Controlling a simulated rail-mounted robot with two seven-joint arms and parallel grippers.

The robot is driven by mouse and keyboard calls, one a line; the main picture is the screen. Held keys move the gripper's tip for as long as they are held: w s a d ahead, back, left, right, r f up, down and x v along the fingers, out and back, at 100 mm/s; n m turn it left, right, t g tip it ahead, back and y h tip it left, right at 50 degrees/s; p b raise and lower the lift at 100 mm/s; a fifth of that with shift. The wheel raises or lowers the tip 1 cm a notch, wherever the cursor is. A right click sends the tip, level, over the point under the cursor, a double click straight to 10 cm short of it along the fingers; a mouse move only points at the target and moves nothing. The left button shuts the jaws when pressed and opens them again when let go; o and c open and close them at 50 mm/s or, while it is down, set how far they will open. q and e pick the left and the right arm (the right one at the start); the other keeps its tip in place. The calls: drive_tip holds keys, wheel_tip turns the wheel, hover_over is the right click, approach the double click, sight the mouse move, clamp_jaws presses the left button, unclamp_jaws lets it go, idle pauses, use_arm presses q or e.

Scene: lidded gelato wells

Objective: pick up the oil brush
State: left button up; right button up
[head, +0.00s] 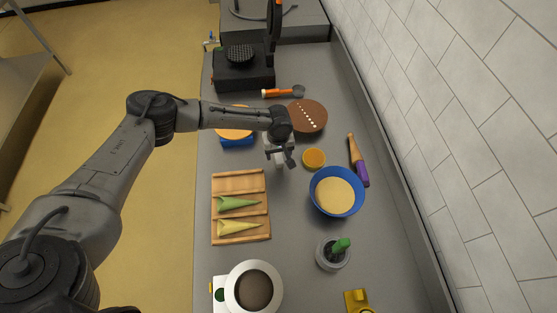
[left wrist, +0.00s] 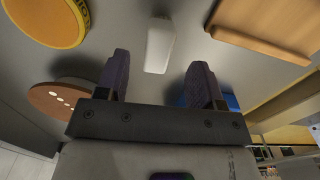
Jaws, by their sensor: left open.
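My left gripper (head: 280,157) is open above the counter, between the wooden cone tray and the small orange disc. Its two dark fingers (left wrist: 158,80) show apart and empty in the left wrist view. A small white rounded object (left wrist: 160,45) lies on the counter beyond the fingertips, between them in the picture. In the head view it is mostly hidden by the gripper. I cannot tell for sure which thing is the oil brush. A green-handled thing (head: 342,244), possibly the brush, stands in a grey round pot (head: 333,262). My right gripper is not in view.
The cone tray (head: 263,222) holds green and yellow cones. A blue bowl (head: 319,204), an orange disc (head: 314,158), a purple-handled wooden tool (head: 357,160) and a brown disc (head: 302,108) crowd the right. An orange-handled tool (head: 280,93) lies behind. A tiled wall bounds the right.

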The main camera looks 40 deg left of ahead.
sight(278, 157)
use_arm(q)
drive_tip(key=shift+w+a+f, duration=0.1)
drive_tip(key=shift+w+f, duration=0.05)
drive_tip(key=shift+f, duration=1.15)
drive_tip(key=shift+w+a+f, duration=0.1)
drive_tip(key=shift+f, duration=1.2)
drive_tip(key=c, duration=1)
